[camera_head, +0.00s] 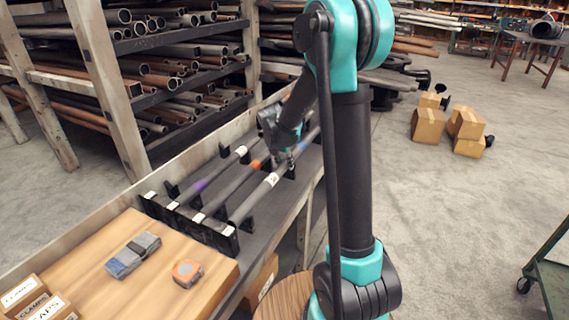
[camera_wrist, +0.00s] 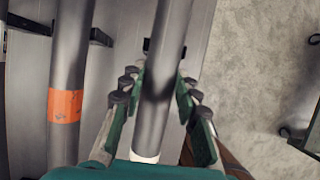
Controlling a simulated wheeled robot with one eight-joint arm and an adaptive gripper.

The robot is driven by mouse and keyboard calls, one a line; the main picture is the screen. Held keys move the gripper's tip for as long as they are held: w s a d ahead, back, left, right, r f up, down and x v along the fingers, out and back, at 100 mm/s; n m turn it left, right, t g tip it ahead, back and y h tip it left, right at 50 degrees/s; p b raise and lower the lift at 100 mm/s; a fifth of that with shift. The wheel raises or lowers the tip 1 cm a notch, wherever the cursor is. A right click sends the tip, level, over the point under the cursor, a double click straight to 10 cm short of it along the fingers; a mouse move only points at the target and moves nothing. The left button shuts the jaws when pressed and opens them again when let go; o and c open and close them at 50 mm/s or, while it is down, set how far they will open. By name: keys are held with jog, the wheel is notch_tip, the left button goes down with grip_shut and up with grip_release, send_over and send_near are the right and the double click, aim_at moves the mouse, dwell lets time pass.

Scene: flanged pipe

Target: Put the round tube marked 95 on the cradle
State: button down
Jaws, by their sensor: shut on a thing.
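Three grey round tubes lie side by side along the bench at the black holders (camera_head: 224,240) in the head view. The left tube (camera_head: 215,180) has a purple band, and the middle tube (camera_head: 233,183) has an orange band that also shows in the wrist view (camera_wrist: 66,106). The right tube (camera_head: 250,201) has a white band and a blue patch. My gripper (camera_head: 288,158) is shut around this right tube (camera_wrist: 171,30); in the wrist view its fingers (camera_wrist: 158,88) stand on both sides. I cannot read a 95, nor tell whether the tube touches its supports.
A wooden board (camera_head: 90,262) on the near bench bears a grey-blue tool (camera_head: 132,255), an orange tape measure (camera_head: 187,272) and small labelled boxes (camera_head: 38,300). Pipe racks (camera_head: 185,75) stand behind.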

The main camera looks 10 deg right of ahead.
jog(key=shift+f, duration=0.5)
dwell(0.4)
jog(key=c, duration=1)
grip_release()
jog(key=shift+c, duration=0.2)
jog(key=v, duration=1.2)
jog(key=shift+w, duration=0.1)
jog(key=s+d+f+m+y, duration=0.1)
jog(key=s+f+m, duration=0.3)
jog(key=s+m, duration=0.4)
jog(key=s+d+f+m+y, duration=0.1)
jog(key=s+d+f+m, duration=0.2)
jog(key=s+m, duration=0.6)
jog(key=s+d+f+m, duration=0.3)
jog(key=s+f+m, duration=0.1)
jog(key=s+m, duration=0.5)
jog(key=m, duration=0.2)
jog(key=shift+s+f+m+y, duration=0.15)
jog(key=shift+f+m+y, duration=0.15)
jog(key=shift+m+y, duration=0.1)
